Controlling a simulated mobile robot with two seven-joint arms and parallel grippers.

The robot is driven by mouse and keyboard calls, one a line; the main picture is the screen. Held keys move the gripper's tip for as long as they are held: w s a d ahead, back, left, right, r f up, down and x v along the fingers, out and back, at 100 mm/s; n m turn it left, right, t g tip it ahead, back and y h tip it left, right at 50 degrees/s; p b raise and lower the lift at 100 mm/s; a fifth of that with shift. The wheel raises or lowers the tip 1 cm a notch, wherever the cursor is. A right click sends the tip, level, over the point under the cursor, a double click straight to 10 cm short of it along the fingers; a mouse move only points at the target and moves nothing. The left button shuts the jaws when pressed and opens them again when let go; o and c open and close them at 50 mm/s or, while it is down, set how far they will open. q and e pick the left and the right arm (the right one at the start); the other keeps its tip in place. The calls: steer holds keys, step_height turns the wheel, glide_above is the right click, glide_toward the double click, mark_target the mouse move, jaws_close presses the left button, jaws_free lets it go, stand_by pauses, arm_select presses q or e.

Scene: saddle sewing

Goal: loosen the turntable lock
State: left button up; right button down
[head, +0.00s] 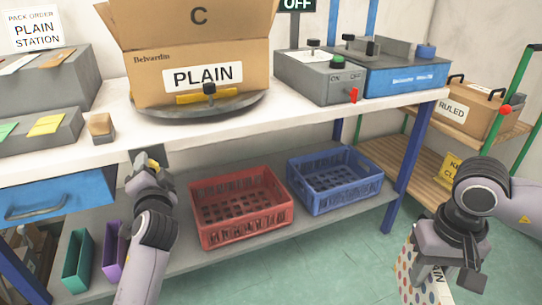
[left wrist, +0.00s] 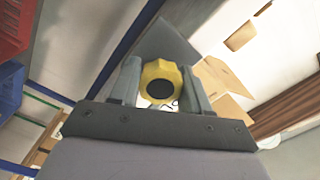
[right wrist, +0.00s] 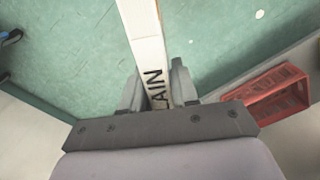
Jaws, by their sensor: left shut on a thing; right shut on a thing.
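A yellow lobed knob with a dark centre (left wrist: 159,84) sits between the fingers of my left gripper (left wrist: 160,90); I take it to be the turntable lock. In the head view my left gripper (head: 150,168) is just below the bench's front edge, with a bit of yellow at its tips. The round grey turntable (head: 245,103) lies on the bench above, bearing an open carton (head: 200,72) labelled PLAIN. A yellow bar with a black knob (head: 209,90) is at its front. My right gripper (right wrist: 158,88) is shut on a white-edged, polka-dotted item (head: 408,272) with partly hidden lettering.
A red crate (head: 242,222) and a blue crate (head: 335,198) stand on the lower shelf. A grey machine (head: 315,85) with a red switch is right of the carton. A blue drawer (head: 55,195) is at left. A RULED box (head: 465,108) is on the right rack. Green floor is open.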

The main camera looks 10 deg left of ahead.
arm_select(q)
steer(key=shift+w+d, duration=0.1)
steer(key=shift+d, duration=0.2)
steer(key=o, duration=1)
steer(key=shift+o, duration=0.2)
steer(key=shift+a, duration=0.1)
arm_select(e)
steer(key=shift+d, duration=0.1)
